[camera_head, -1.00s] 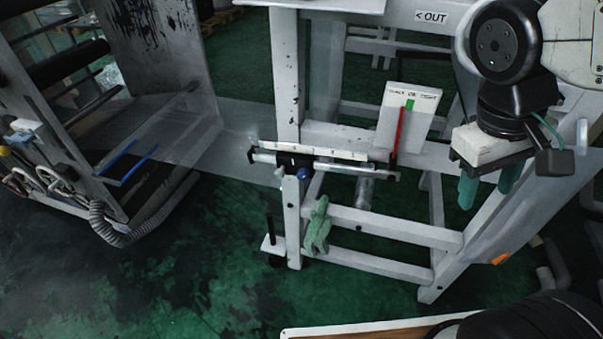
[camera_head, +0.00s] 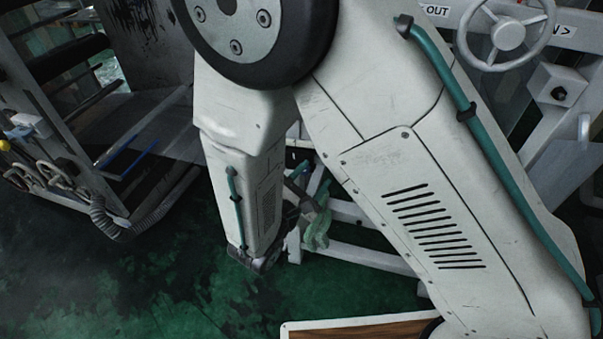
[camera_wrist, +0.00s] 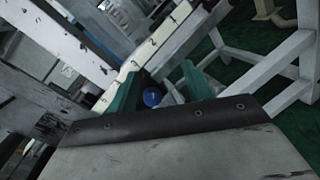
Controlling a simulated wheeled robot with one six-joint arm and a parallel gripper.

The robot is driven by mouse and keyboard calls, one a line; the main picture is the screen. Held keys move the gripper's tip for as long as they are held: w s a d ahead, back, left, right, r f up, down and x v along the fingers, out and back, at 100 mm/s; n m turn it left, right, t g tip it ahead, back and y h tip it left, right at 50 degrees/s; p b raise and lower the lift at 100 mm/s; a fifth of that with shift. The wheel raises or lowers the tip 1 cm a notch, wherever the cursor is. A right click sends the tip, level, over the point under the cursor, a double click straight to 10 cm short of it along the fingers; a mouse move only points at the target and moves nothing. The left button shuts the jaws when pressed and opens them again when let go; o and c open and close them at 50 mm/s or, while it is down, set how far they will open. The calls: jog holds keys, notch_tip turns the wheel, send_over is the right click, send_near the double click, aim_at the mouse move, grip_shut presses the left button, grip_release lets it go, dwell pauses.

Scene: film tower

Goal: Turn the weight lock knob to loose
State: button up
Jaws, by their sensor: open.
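The weight lock knob (camera_wrist: 152,97) shows in the wrist view as a small round blue knob below a white scale bar (camera_wrist: 152,44) with black numbers. My gripper (camera_wrist: 161,80) is open, with one green finger on each side of the knob in the picture. The left finger looks closer to the knob than the right one. I cannot tell whether either touches it. The knob's lower part is hidden by my wrist's edge. In the head view my arm covers the scale bar and the knob.
Light grey frame beams (camera_wrist: 266,68) stand right of the knob in the wrist view.

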aim_at(302, 174)
jog(key=s+a+f+n+t+y, duration=0.1)
jog(key=a+f+n+t+y, duration=0.15)
jog(key=a+f, duration=0.2)
jog(key=shift+n+y, duration=0.35)
jog(key=shift+n, duration=0.1)
jog(key=x, duration=0.7)
jog(key=shift+w, duration=0.2)
jog(key=shift+c, duration=0.3)
jog(key=c, duration=0.9)
